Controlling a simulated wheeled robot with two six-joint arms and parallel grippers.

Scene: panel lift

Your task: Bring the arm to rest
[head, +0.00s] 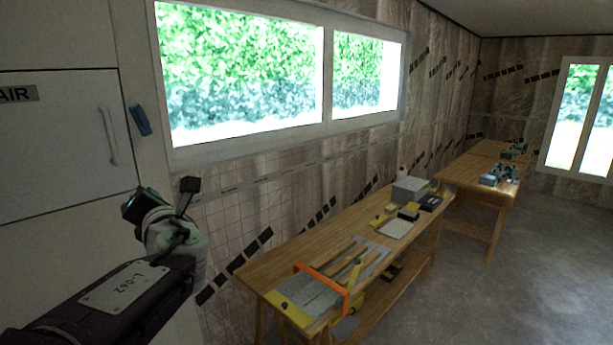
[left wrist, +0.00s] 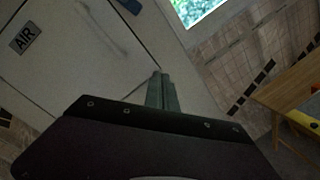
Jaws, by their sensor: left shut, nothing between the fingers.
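My left arm (head: 130,285) comes in from the lower left in the head view, raised in front of a pale wall and cabinet. In the left wrist view my left gripper (left wrist: 161,80) is shut, its two grey fingers together with nothing between them. It points toward the pale cabinet door and touches nothing that I can see. My right gripper is in neither view.
A pale cabinet (head: 60,150) marked AIR, with a handle, stands at the left. A wooden workbench (head: 258,278) with tools and an orange clamp (head: 322,277) runs along the window wall. A second bench (head: 455,175) stands farther back. Grey floor at the right is clear.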

